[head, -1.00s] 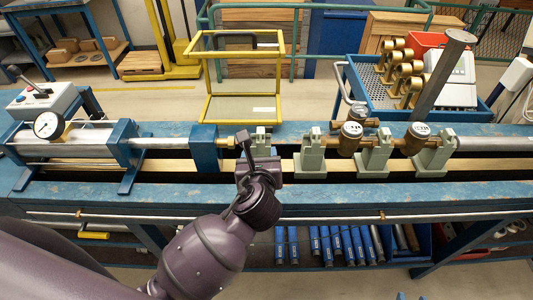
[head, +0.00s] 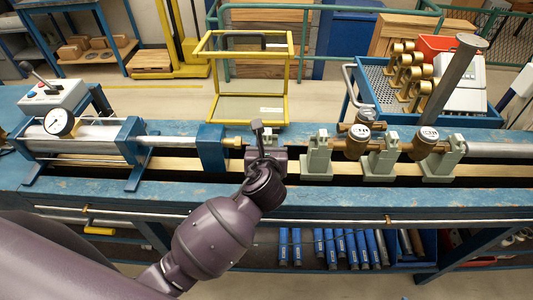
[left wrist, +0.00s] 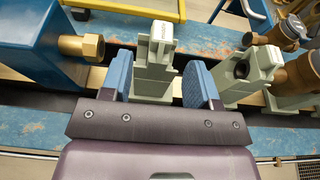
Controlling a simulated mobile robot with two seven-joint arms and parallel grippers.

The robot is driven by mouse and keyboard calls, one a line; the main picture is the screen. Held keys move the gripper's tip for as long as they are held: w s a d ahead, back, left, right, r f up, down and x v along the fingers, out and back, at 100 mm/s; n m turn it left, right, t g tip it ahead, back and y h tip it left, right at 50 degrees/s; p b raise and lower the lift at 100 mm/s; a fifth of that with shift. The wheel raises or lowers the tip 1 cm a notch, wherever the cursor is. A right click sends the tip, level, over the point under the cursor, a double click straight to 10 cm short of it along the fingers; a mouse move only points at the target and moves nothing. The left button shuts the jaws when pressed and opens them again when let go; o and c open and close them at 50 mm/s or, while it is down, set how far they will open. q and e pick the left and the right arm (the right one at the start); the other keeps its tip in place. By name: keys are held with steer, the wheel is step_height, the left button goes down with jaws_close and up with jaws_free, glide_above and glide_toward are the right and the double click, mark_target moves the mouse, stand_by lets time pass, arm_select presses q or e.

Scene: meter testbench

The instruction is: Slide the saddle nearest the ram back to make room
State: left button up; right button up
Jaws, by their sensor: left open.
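The saddle nearest the ram is a grey-green block with a pale label on top, seen in the left wrist view (left wrist: 155,68). In the head view it is mostly hidden behind my left gripper (head: 266,145). My left gripper is open, and its two blue-padded fingers stand on either side of this saddle in the left wrist view (left wrist: 161,82). I cannot tell whether either pad touches it. The ram's blue head (head: 212,147) with a brass nozzle (left wrist: 84,46) is to the left, with a gap between nozzle and saddle. My right gripper is not in view.
A second saddle (head: 317,155) stands close to the right of my gripper. More saddles (head: 378,160) carry brass meters (head: 356,143) further right. The blue bench (head: 100,200) has a dark slot along its middle. A yellow frame (head: 245,75) stands behind.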

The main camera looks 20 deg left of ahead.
mark_target(267, 139)
arm_select(q)
steer(key=shift+x, duration=2.95)
jaws_close()
